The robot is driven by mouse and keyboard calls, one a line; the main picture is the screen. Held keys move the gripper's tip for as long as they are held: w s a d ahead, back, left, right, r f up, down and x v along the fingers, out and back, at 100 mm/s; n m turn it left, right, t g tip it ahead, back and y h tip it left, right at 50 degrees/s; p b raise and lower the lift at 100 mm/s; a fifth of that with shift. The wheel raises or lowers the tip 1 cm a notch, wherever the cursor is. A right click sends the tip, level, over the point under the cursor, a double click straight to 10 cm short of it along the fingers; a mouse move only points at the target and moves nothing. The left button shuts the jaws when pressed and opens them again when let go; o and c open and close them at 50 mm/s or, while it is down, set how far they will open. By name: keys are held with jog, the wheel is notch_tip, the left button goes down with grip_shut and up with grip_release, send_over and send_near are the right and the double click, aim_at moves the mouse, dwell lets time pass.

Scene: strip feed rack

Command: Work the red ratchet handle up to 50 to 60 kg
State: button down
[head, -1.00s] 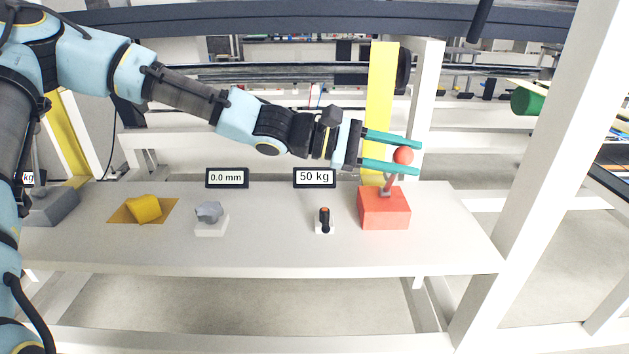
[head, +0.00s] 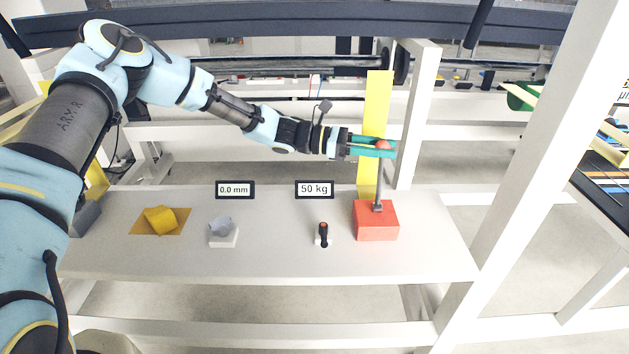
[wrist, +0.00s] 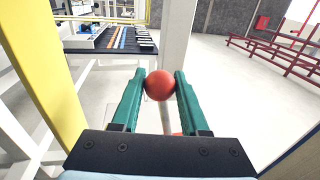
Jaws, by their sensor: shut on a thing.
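The ratchet handle is a grey lever with a red ball knob (wrist: 159,85) on top. It rises nearly upright from a red box (head: 376,221) at the right end of the bench. My gripper (head: 391,149) has its teal fingers shut on the red knob. In the wrist view the fingers (wrist: 159,88) touch the knob on its left and right sides. The force display (head: 314,189) reads 50 kg. The lower lever and box are mostly hidden in the wrist view.
A display (head: 235,190) reads 0.0 mm. The bench (head: 280,257) also holds a small black lever with an orange tip (head: 323,232), a grey knob (head: 221,225) and a yellow block (head: 160,220). A yellow post (head: 368,180) stands behind the red box.

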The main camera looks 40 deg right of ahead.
jog(key=shift+w+d+f+n+g, duration=0.15)
jog(key=shift+w+d+f+n, duration=0.1)
jog(key=shift+w+d+n, duration=0.2)
jog(key=shift+w+d+f+n+g, duration=0.2)
jog(key=shift+w+d+n, duration=0.1)
jog(key=shift+w+n, duration=0.2)
jog(key=shift+s, duration=0.1)
